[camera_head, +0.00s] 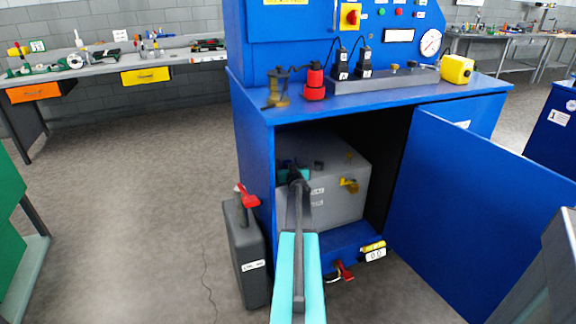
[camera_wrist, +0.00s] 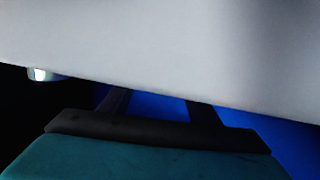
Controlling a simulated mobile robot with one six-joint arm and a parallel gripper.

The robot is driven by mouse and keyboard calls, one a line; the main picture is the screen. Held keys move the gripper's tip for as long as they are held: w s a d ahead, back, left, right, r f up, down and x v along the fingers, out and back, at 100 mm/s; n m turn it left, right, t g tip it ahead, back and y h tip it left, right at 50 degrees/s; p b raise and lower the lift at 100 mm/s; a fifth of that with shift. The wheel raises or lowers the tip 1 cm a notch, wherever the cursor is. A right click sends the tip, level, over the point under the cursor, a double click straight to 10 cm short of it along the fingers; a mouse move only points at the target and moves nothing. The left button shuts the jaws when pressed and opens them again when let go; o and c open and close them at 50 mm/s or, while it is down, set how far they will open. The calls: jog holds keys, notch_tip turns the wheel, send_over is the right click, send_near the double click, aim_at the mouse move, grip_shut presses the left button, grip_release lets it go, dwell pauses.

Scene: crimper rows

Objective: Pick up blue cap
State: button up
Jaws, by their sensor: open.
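I cannot make out a blue cap in either view. My arm reaches into the open blue cabinet (camera_head: 255,150), toward a grey box (camera_head: 337,210) with dark fittings on top and a yellow handle (camera_head: 349,185) on its front. My gripper (camera_head: 294,174) is at the box's upper left in the head view, small and partly hidden by my arm. In the wrist view, my gripper (camera_wrist: 158,106) shows two dark fingers set apart, with their tips cut off by a large grey surface. Blue shows between the fingers; no held object is visible.
The cabinet door (camera_head: 475,210) stands open at the right. A dark grey canister (camera_head: 248,255) with a red top stands left of the cabinet. A red-handled valve (camera_head: 343,270) sits below the box. A red device (camera_head: 315,82) stands on the counter. Floor at the left is clear.

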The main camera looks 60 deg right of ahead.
dwell(0.3)
jog(key=c, duration=1.1)
jog(key=shift+r, duration=0.15)
jog(key=shift+r+p, duration=0.9)
jog(key=shift+r, duration=0.3)
jog(key=s+a+r+p, duration=0.1)
jog(key=s+a, duration=0.1)
jog(key=s, duration=0.5)
jog(key=s+a+r+p, duration=0.1)
jog(key=s+a, duration=0.2)
jog(key=s, duration=0.5)
jog(key=shift+a+r+p, duration=0.15)
jog(key=shift+a+p, duration=0.15)
jog(key=shift+p, duration=0.05)
